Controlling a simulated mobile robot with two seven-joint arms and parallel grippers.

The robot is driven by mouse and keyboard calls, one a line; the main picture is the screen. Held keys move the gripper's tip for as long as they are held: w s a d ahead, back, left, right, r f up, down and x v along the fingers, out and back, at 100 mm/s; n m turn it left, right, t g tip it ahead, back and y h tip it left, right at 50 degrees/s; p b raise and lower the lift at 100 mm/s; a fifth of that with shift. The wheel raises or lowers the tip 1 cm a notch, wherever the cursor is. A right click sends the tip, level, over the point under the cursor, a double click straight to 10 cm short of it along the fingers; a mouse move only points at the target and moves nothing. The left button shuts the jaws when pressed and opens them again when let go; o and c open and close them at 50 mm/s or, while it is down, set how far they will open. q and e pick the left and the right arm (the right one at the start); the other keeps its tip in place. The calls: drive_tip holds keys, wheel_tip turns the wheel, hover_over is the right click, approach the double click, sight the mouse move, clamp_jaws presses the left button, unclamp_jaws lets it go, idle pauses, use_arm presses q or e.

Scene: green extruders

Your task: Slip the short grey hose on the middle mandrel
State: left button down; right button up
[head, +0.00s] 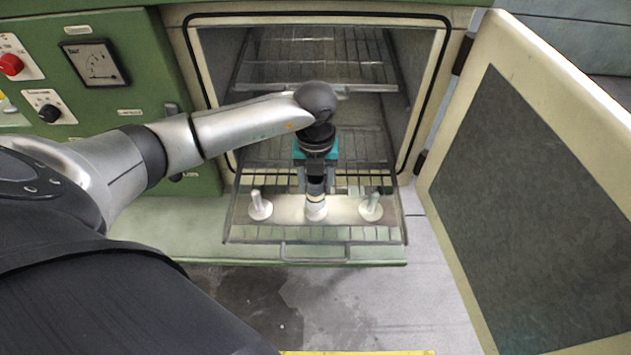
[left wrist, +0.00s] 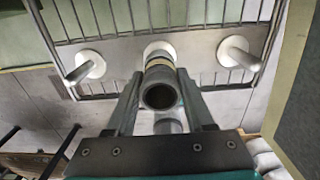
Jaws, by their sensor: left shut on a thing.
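My left gripper (head: 316,187) is shut on the short grey hose, which carries a pale band. The hose (head: 316,198) stands roughly upright over the middle mandrel (head: 316,212) in the head view. In the left wrist view the hose (left wrist: 160,88) sits between the fingertips (left wrist: 160,100), its open near end facing the camera. The white base of the middle mandrel (left wrist: 158,47) shows behind the hose's far end; its post is hidden. I cannot tell whether the hose is around the post. My right gripper is not in view.
The left mandrel (head: 260,206) and right mandrel (head: 370,208) stand bare on a plate on the pulled-out wire rack (head: 240,225). The green oven (head: 205,120) is open, its door (head: 520,190) swung out to the right. A control panel (head: 75,85) is at the left.

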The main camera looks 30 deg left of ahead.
use_arm(q)
drive_tip(key=shift+f, duration=0.2)
idle(0.3)
drive_tip(key=shift+f+b, duration=0.85)
drive_tip(key=shift+f, duration=0.1)
drive_tip(key=shift+c, duration=1)
unclamp_jaws()
drive_tip(key=shift+r, duration=0.1)
wheel_tip(320, 180, up, 15)
drive_tip(key=shift+p, duration=0.35)
